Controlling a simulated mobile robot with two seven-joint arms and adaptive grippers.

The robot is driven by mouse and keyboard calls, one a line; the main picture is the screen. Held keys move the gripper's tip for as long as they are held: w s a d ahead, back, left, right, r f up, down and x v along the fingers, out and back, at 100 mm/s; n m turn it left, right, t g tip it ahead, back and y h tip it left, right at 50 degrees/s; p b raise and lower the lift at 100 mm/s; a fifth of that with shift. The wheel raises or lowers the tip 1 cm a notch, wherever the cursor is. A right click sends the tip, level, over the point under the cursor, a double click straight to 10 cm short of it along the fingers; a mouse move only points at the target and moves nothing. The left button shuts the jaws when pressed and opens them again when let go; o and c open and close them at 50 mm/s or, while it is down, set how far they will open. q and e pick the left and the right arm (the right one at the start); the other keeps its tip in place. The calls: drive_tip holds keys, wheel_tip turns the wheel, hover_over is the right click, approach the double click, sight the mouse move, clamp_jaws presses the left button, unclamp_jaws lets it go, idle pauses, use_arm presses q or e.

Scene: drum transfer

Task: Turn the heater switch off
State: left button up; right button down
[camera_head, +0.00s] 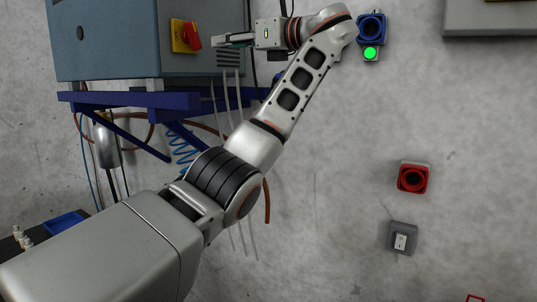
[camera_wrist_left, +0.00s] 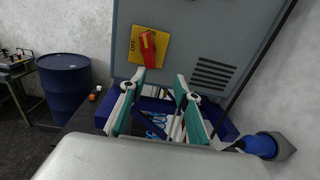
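The heater switch is a red handle (camera_head: 193,36) on a yellow plate (camera_head: 178,35), fixed to the front of a grey box. In the left wrist view the handle (camera_wrist_left: 148,50) stands nearly upright, its top beside the "ON" mark; "OFF" is at the plate's left. My left gripper (camera_head: 216,40) is just to the right of the handle in the head view, apart from it as far as I can tell. In the left wrist view its two green-padded fingers (camera_wrist_left: 160,78) are spread with nothing between them, below the handle. My right gripper is in neither view.
The grey box (camera_head: 115,40) sits over a blue bracket (camera_head: 130,100) with cables below. A blue socket with a green light (camera_head: 370,53), a red socket (camera_head: 413,178) and a grey wall switch (camera_head: 402,238) are on the wall. A blue drum (camera_wrist_left: 64,82) stands left.

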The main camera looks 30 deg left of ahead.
use_arm(q)
drive_tip(key=w+f+t+h, duration=0.1)
drive_tip(key=w+f, duration=0.3)
drive_tip(key=f, duration=0.6)
drive_tip(key=w+d+f+t+h+b, duration=0.1)
drive_tip(key=w+f, duration=0.4)
drive_tip(key=f, duration=0.5)
drive_tip(key=w+d+f+m+t+h, duration=0.1)
drive_tip(key=w+f+t, duration=0.3)
drive_tip(key=f, duration=0.6)
drive_tip(key=shift+w+f+h+b, duration=0.35)
drive_tip(key=shift+w+h+b, duration=0.05)
drive_tip(key=shift+w+h, duration=0.3)
drive_tip(key=shift+d, duration=0.1)
